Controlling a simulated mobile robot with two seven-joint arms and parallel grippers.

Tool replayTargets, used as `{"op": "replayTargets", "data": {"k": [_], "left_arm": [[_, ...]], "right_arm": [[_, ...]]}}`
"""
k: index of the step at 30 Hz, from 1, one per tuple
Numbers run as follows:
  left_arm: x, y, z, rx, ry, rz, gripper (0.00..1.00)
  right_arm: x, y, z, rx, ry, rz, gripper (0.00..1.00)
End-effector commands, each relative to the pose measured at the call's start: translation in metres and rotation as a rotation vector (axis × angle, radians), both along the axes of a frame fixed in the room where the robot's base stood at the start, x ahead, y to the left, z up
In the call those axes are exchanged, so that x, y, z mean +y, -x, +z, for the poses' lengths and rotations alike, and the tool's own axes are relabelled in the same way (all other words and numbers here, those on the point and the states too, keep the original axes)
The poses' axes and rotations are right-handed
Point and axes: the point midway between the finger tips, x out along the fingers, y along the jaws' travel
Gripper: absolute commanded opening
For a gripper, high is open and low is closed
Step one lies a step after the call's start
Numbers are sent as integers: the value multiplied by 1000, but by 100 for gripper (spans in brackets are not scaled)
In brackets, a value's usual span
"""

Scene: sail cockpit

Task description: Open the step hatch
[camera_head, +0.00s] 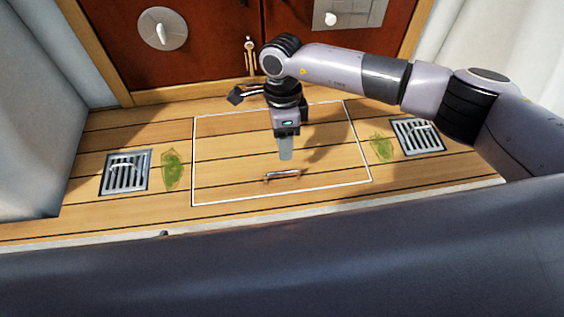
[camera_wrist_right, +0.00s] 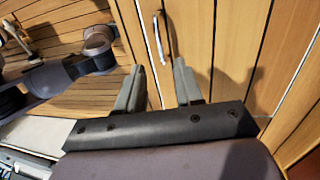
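The step hatch (camera_head: 225,180) is a white-outlined rectangle in the wooden planked step, lying flush with the planks around it. A small metal handle (camera_head: 283,175) sits near its front edge. My right gripper (camera_head: 286,155) points down above the hatch, just behind the handle in the head view, apart from it. In the right wrist view its two fingers (camera_wrist_right: 159,88) are spread with nothing between them, and the handle (camera_wrist_right: 158,40) shows beyond the gap. My left gripper is in neither view.
Metal drain grates flank the hatch at left (camera_head: 125,173) and right (camera_head: 417,136), with green patches (camera_head: 171,170) beside them. Red-brown doors (camera_head: 200,65) stand behind. A dark blue surface (camera_head: 250,275) fills the front. White walls rise at both sides.

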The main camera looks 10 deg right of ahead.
Motion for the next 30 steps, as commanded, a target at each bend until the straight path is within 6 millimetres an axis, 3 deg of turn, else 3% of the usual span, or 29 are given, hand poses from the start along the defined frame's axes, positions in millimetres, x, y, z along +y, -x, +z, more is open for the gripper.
{"op": "replayTargets", "data": {"k": [15, 26, 30], "left_arm": [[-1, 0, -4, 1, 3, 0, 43], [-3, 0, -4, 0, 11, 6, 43], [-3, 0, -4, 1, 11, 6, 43]], "right_arm": [[-2, 12, -62, -2, 10, 2, 36], [-2, 13, -69, -4, 9, 3, 36], [-2, 13, -69, -4, 9, 3, 0]]}}
